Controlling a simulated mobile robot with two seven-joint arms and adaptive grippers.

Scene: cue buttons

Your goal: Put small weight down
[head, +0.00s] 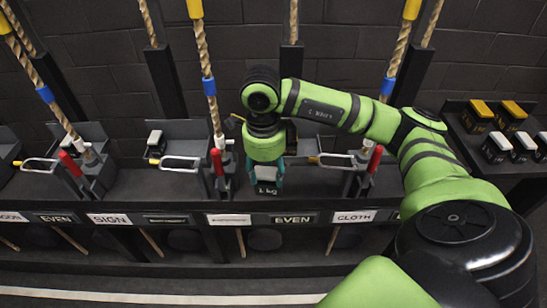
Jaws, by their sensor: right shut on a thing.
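My right arm reaches in from the right, and its gripper (266,172) points down over the middle of the long dark bench. It is shut on a small weight (266,188) whose label appears to read 1 kg. The fingers and wrist hide most of the weight. I cannot tell whether its underside touches the bench. My left gripper is not in view.
A black weight with a white top (156,141) stands at a station left of centre. Several weights with yellow or white tops (510,110) stand on the right shelf (463,128). Ropes (206,70), red-handled levers (71,164) and wire handles (181,161) crowd the bench. Labels (295,219) line its front.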

